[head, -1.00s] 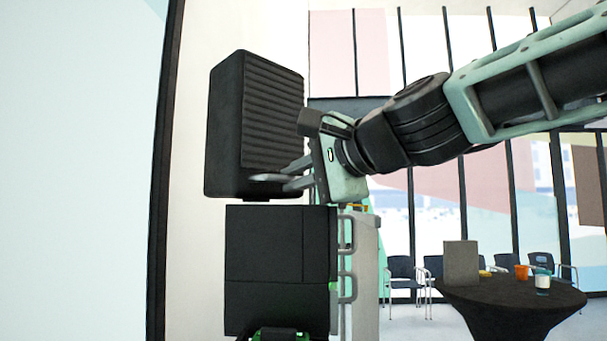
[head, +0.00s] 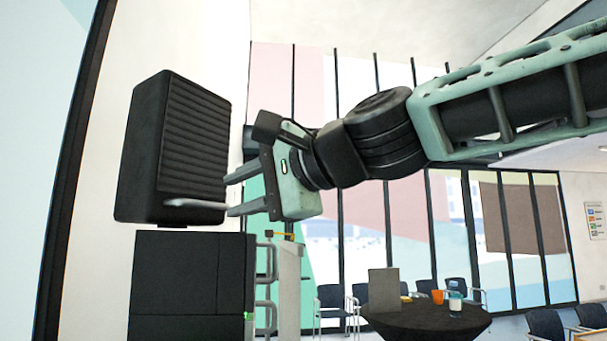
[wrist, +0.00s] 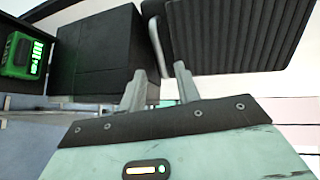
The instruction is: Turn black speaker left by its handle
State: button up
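The black speaker (head: 195,140) with a ribbed front stands at the left in the head view. Its ribbed face also shows at the top right of the wrist view (wrist: 235,30). Its pale grey bar handle (head: 190,204) sticks out low on the front, and part of it shows in the wrist view (wrist: 154,38). My gripper (head: 228,195) is at the speaker's lower right, by the handle. Its two fingers are apart in the wrist view (wrist: 160,72), with a gap between them. The handle is just beyond the tips; whether they touch it I cannot tell.
Black cabinets (head: 190,275) with grey side handles stand below the speaker. A round black table (head: 425,322) with a grey panel and cups stands at the lower right, chairs around it. A dark-edged pale panel (head: 50,150) is at the far left. A green device (wrist: 25,55) shows in the wrist view.

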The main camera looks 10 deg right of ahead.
jog(key=b+v, duration=1.1)
jog(key=b, duration=0.4)
jog(key=shift+s+d, duration=0.25)
jog(key=shift+d, duration=0.1)
jog(key=shift+r, duration=0.1)
